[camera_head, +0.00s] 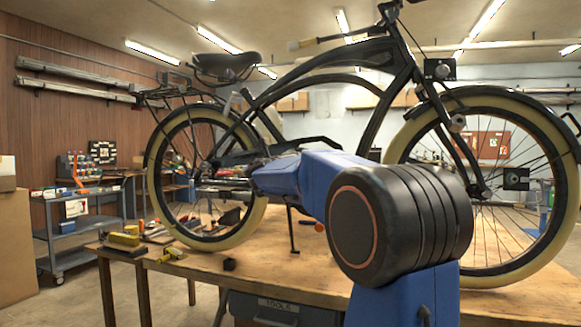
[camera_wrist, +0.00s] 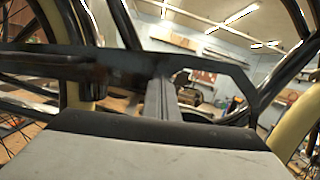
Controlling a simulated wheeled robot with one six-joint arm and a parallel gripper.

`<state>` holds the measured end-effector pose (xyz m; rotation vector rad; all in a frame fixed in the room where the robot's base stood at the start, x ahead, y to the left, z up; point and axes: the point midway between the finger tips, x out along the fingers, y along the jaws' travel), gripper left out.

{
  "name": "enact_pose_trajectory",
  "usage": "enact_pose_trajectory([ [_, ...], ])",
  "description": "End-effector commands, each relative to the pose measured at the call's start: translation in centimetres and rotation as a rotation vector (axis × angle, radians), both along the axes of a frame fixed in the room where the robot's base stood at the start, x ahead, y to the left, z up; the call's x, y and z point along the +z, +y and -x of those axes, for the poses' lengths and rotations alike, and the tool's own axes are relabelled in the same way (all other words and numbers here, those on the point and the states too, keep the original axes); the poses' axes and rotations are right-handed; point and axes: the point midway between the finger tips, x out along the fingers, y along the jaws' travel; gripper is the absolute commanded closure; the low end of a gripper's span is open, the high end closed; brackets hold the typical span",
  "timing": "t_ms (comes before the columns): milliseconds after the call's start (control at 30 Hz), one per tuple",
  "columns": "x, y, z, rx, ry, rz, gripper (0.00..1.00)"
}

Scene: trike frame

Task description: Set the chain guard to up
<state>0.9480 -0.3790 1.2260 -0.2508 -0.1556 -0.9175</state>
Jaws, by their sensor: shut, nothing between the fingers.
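A bicycle (camera_head: 395,80) with a black frame and cream tyres stands on the wooden bench. A long dark part that looks like the chain guard (camera_head: 310,143) runs low along the frame, partly hidden behind my blue arm. In the wrist view, a dark bar with an angled end, likely the guard (camera_wrist: 215,62), crosses close in front of my gripper (camera_wrist: 165,95). My gripper is shut and empty. I cannot tell whether it touches the bar. My gripper's tip is not clear in the head view. The guard's exact tilt is hard to judge.
The wooden bench (camera_head: 300,268) carries yellow-and-black tools (camera_head: 125,238) at its left end and a small black block (camera_head: 229,264). The spoked rear wheel (camera_head: 200,195) is near my arm. A blue-grey cart (camera_head: 85,222) stands at the far left.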

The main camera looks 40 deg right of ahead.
Motion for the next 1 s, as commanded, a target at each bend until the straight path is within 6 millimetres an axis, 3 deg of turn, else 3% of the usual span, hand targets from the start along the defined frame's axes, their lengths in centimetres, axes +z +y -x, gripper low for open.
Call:
enact_pose_trajectory([
  [200, 4.8, 0.6, -0.7, 0.000, 0.083, 0.065, 1.00],
  [500, 9.6, 1.6, -2.2, 0.001, 0.081, 0.062, 1.00],
  [733, 11.8, 2.3, -3.0, 0.001, 0.082, 0.063, 1.00],
  [1000, 12.5, 2.5, -3.2, -0.001, 0.083, 0.063, 1.00],
])
